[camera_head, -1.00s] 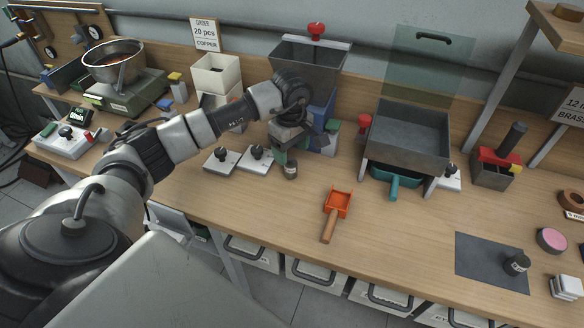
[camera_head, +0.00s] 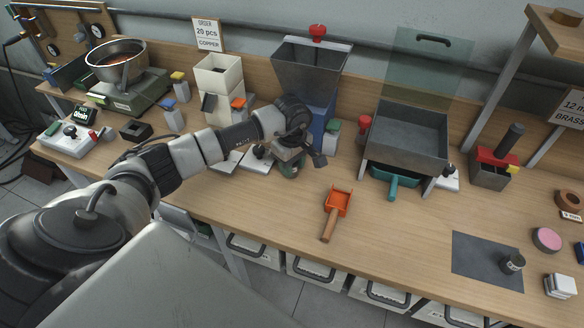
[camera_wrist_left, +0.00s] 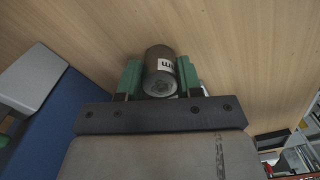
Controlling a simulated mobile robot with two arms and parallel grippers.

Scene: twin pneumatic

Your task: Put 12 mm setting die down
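The 12 mm setting die is a short dark metal cylinder with a white label (camera_wrist_left: 160,75), only part of which reads, as "mm". In the left wrist view it sits between the green fingers of my left gripper (camera_wrist_left: 160,78), which touch it on both sides. In the head view my left gripper (camera_head: 290,168) is low over the bench in front of the hopper, and mostly hides the die. I cannot tell whether the die touches the wood. My right gripper is not in view.
An orange scoop (camera_head: 336,205) lies to the right on the bench (camera_head: 265,215). Black-knobbed white plates (camera_head: 257,161) are close on the left; the grey hopper (camera_head: 309,70) stands behind. A dark mat (camera_head: 475,258) at right carries another labelled cylinder (camera_head: 512,263). The bench front is clear.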

